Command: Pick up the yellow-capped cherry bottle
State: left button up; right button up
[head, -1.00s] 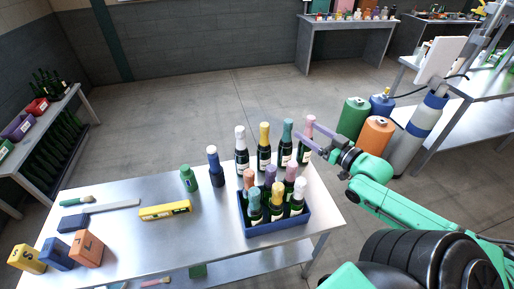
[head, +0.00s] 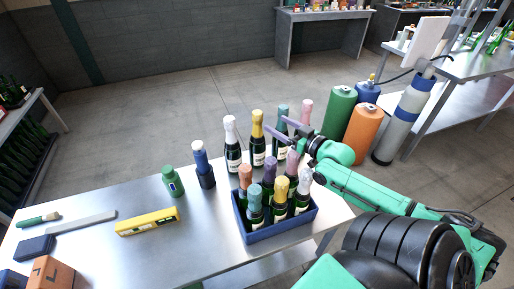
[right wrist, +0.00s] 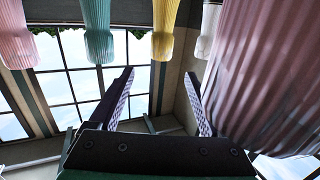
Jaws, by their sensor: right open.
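A bottle with a yellow cap (head: 257,125) stands upright in the back row, between a white-capped bottle (head: 231,135) and a teal-capped one (head: 282,113). Another yellow-capped bottle (head: 280,188) sits in the blue crate (head: 285,229). Their labels are too small to tell which is cherry. My right gripper (head: 274,124) is open and empty, its fingers pointing left across the teal-capped bottle, just right of the back-row yellow cap. In the right wrist view, which looks inverted, a yellow cap (right wrist: 164,32) shows beyond the open fingers (right wrist: 158,90). My left gripper is out of view.
A pink-capped bottle (head: 306,112) stands at the back row's right end. The crate holds several capped bottles.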

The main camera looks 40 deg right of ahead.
aim_at(261, 116)
jog(key=shift+w+a+f+p, duration=0.1)
jog(key=shift+w+f+p, duration=0.1)
jog(key=shift+w, duration=1.6)
jog(key=shift+w+a+f+p, duration=0.15)
jog(key=shift+w+f+p, duration=0.05)
jog(key=shift+w, duration=1.55)
jog(key=shift+w+a+f+p, duration=0.1)
jog(key=shift+w+f+p, duration=0.1)
jog(key=shift+w, duration=1.6)
jog(key=shift+s+r, duration=0.1)
jog(key=shift+s, duration=0.05)
grip_shut()
jog(key=shift+r, duration=0.1)
